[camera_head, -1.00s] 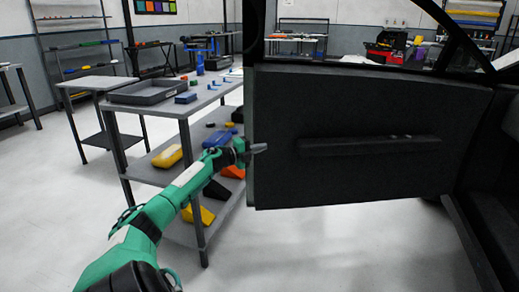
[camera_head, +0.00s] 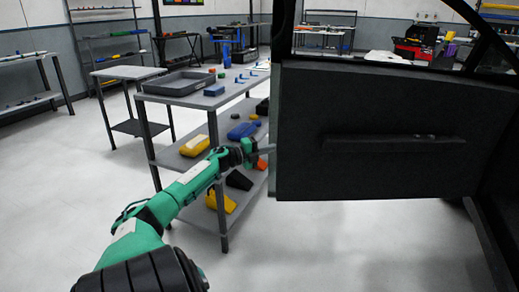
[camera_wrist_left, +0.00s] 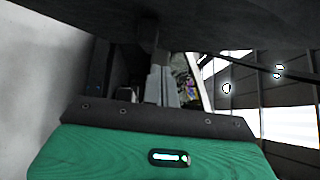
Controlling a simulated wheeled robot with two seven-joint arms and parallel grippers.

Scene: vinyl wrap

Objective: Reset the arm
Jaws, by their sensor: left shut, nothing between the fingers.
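My left arm, green with black joints, reaches in from the lower left in the head view. My left gripper (camera_head: 262,150) is at the left edge of the dark car door (camera_head: 400,105); its fingertips are close to the door edge, and I cannot tell if they touch it. The gripper is shut and empty. In the left wrist view the shut grey fingers (camera_wrist_left: 161,87) point away from the camera, with a dark surface across the top. My right gripper is not in view.
A grey table (camera_head: 165,97) with a dark tray (camera_head: 185,84) and a blue box (camera_head: 214,89) stands left of the door. Its lower shelf holds a yellow case (camera_head: 195,146) and other items. A smaller table (camera_head: 128,72) stands behind it. The floor at left is clear.

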